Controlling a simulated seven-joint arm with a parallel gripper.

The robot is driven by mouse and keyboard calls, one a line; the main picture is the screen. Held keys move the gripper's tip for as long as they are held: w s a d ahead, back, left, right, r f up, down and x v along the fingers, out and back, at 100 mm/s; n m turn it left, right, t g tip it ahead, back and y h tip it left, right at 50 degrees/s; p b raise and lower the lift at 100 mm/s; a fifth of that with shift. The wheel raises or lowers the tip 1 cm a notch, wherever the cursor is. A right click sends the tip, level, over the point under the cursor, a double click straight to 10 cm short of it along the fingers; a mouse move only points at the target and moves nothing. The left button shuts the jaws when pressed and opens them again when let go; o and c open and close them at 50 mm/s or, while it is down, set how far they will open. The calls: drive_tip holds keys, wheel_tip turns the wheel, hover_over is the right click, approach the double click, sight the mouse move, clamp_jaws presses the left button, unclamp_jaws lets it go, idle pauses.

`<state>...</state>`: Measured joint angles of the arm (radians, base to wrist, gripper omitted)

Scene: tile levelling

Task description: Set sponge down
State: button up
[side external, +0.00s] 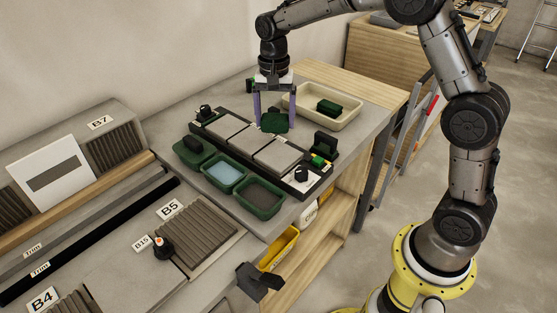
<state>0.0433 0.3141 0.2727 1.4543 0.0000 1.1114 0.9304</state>
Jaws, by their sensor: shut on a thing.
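My gripper (275,112) points straight down over the far part of the bench, with its two purple fingers shut on a dark green piece, which I take to be the sponge (275,123). The sponge is just beyond the row of grey tiles (277,155) in a black frame (232,163), and left of a beige tray (352,120). I cannot tell whether its underside touches the surface below.
A green and black block (328,107) lies in the beige tray. Green tubs with blue (222,172) and grey (263,194) contents stand in front of the frame, beside a green holder (194,151). Black-handled tools stand at the frame's ends.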

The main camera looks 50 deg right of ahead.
drive_tip(key=n, duration=0.1)
drive_tip(key=a+n, duration=0.2)
drive_tip(key=n, duration=0.1)
drive_tip(key=shift+f, duration=0.25)
drive_tip(key=n, duration=0.3)
drive_tip(key=shift+w+f+n, duration=0.1)
drive_tip(key=shift+n, duration=0.3)
drive_tip(key=w+d+r+n, duration=0.2)
drive_tip(key=w+d+n, duration=0.2)
drive_tip(key=w+n, duration=0.65)
drive_tip(key=n, duration=1.5)
hover_over(253, 118)
wheel_tip(253, 118, down, 2)
drive_tip(key=shift+f, duration=3.45)
drive_tip(key=shift+f, duration=0.6)
drive_tip(key=o, duration=1.1)
